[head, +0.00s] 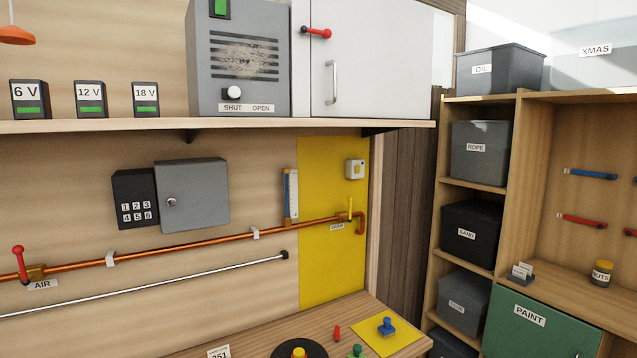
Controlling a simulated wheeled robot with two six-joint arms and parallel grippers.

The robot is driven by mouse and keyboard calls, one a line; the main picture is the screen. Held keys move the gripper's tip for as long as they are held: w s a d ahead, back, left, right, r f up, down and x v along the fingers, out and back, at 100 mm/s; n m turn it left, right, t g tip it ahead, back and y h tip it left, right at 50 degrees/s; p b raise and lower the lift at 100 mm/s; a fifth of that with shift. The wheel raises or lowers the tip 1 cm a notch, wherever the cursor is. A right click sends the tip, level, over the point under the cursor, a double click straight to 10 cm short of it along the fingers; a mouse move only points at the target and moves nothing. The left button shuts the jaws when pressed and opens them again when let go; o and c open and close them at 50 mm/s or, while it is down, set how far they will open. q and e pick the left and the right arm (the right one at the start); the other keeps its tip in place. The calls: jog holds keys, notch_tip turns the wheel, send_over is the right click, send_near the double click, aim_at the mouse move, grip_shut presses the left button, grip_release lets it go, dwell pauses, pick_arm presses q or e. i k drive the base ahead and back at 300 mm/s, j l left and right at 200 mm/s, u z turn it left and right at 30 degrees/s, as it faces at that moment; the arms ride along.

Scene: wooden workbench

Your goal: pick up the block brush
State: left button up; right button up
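I cannot make out a block brush in the head view. A small blue knobbed object (387,327) sits on a yellow sheet (400,343) on the workbench, but it is too small to tell what it is. Neither of my grippers shows in this view.
The workbench (290,328) holds a red peg-like piece (336,333), a green piece (356,351) and a dark disc with a yellow knob (299,353). Above are a copper pipe (190,246) and a wall shelf (100,126). Right stand shelves with labelled bins (480,150) and a green PAINT door (540,325).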

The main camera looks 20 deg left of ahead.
aim_at(386, 329)
jog(key=i+l, duration=0.25)
jog(key=i, duration=0.25)
jog(key=i+l, duration=0.2)
jog(key=i, duration=0.35)
jog(key=i+l+z, duration=0.1)
jog(key=i+l, duration=0.15)
jog(key=i, duration=0.25)
jog(key=i+l, duration=0.2)
jog(key=i, duration=0.3)
